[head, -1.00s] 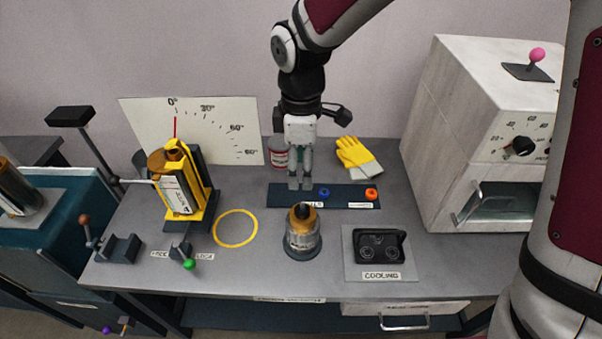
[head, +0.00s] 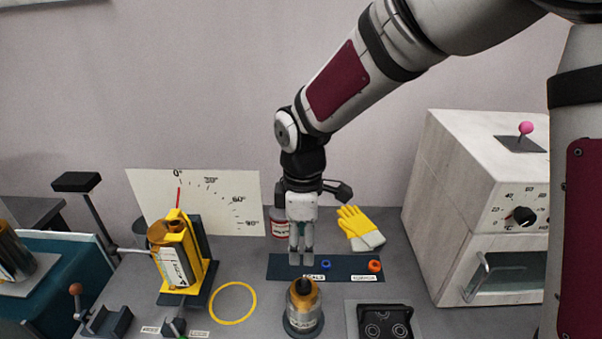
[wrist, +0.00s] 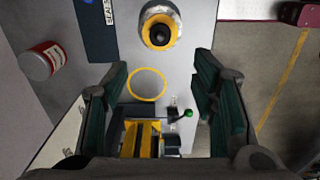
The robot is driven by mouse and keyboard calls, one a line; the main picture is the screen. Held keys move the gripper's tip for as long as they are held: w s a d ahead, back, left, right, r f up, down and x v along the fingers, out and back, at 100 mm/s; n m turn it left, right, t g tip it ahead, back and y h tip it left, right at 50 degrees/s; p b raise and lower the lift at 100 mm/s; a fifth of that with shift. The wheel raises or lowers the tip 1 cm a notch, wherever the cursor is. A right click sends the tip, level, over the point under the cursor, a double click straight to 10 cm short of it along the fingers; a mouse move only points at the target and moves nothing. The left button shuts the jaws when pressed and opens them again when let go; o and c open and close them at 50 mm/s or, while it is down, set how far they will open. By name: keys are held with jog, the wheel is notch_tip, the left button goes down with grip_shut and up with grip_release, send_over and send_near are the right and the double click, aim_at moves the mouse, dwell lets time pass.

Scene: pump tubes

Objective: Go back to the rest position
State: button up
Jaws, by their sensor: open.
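My gripper (head: 301,256) points down over the back of the bench in the head view, above the dark strip (head: 345,268) that holds a blue ring (head: 326,264) and an orange ring (head: 375,266). In the wrist view my gripper (wrist: 160,95) has its two dark fingers wide apart, with nothing between them. An amber-topped pump tube (head: 304,303) stands upright on a dark round base in front of the gripper. It also shows at the top of the wrist view (wrist: 160,27). Another amber tube (head: 172,258) sits in a yellow tilting holder (head: 205,250) at the left.
A white oven (head: 470,200) with a pink-knobbed lever stands at the right. Yellow gloves (head: 357,228) and a red-labelled can (head: 279,222) are behind the strip. An angle board (head: 215,215) stands at the back left. The cooling fixture (head: 382,322) is at front right. A yellow ring marking (head: 233,303) is bare.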

jog(key=s+d+r+m+t, duration=0.4)
jog(key=s+d+r+m, duration=0.65)
jog(key=d+r, duration=0.45)
jog(key=s+d+r+m+t, duration=0.1)
jog(key=s+d+m, duration=0.2)
jog(key=s+m, duration=0.4)
jog(key=shift+s+d+r, duration=0.2)
jog(key=shift+s+d, duration=0.05)
jog(key=shift+d, duration=0.1)
